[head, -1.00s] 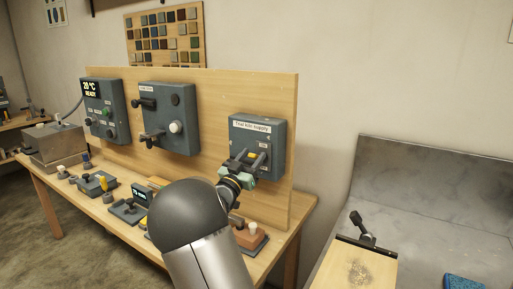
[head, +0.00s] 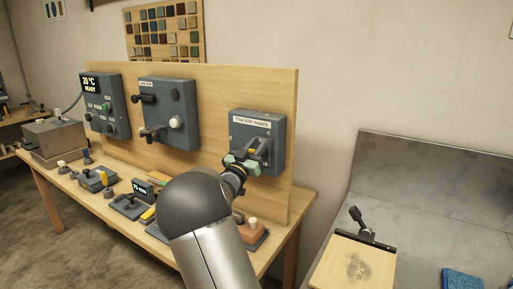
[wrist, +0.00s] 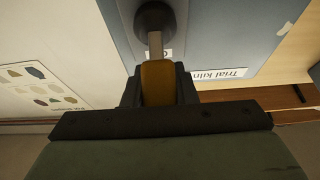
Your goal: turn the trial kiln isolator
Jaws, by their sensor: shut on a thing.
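The trial kiln isolator is a grey wall box (head: 262,130) labelled "Trial kiln supply", on the wooden backboard at the right. In the wrist view its lever has a round dark hub (wrist: 155,20), a short metal shank and a yellow-brown grip (wrist: 157,84). My gripper (head: 246,160) is at the front of this box. In the wrist view my gripper (wrist: 158,92) is shut on the yellow-brown grip, with one dark finger on each side. The fingers hide part of the grip. In the head view my gripper covers much of the lever.
Two more grey control boxes (head: 169,115) (head: 101,105) hang to the left on the backboard (head: 215,90). Small devices (head: 130,206) stand on the bench below. A grey sink (head: 430,195) with a wooden board (head: 352,265) is at the right.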

